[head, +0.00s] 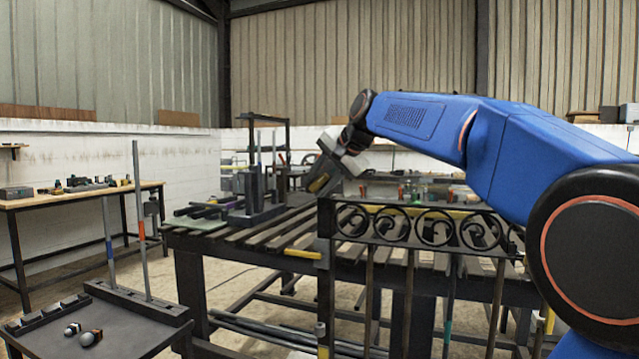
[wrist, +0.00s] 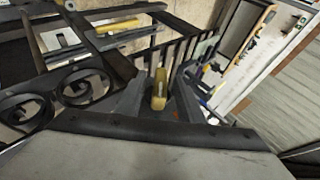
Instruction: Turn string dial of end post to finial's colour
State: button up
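The black scroll gate (head: 430,226) stands at centre right in the head view, its ring scrolls along the top; they also show at left in the wrist view (wrist: 82,84). Its dark end post (head: 325,285) rises at the gate's left end. I cannot make out the string dial or its colour. My gripper (head: 319,181) is above and beside the top of the post. In the wrist view its fingers (wrist: 159,97) are apart, with a yellow piece (wrist: 158,88) between them; I cannot tell whether they touch it. No finial can be identified for certain.
A slatted workbench (head: 280,235) with a dark fixture (head: 252,190) lies behind the gate. A yellow-handled piece (head: 303,253) juts left from the post. A dark tray (head: 130,325) with two small knobs and upright rods stands front left. Open floor lies between tray and bench.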

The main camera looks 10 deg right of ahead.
grip_shut()
dwell(0.3)
jog(key=g+h, duration=0.2)
jog(key=h, duration=0.1)
jog(key=shift+w+a+r+n, duration=0.1)
jog(key=shift+a+n, duration=0.1)
jog(key=shift+n, duration=0.2)
jog(key=shift+n+g+h, duration=0.5)
jog(key=shift+g+h, duration=1.2)
jog(key=shift+h, duration=0.1)
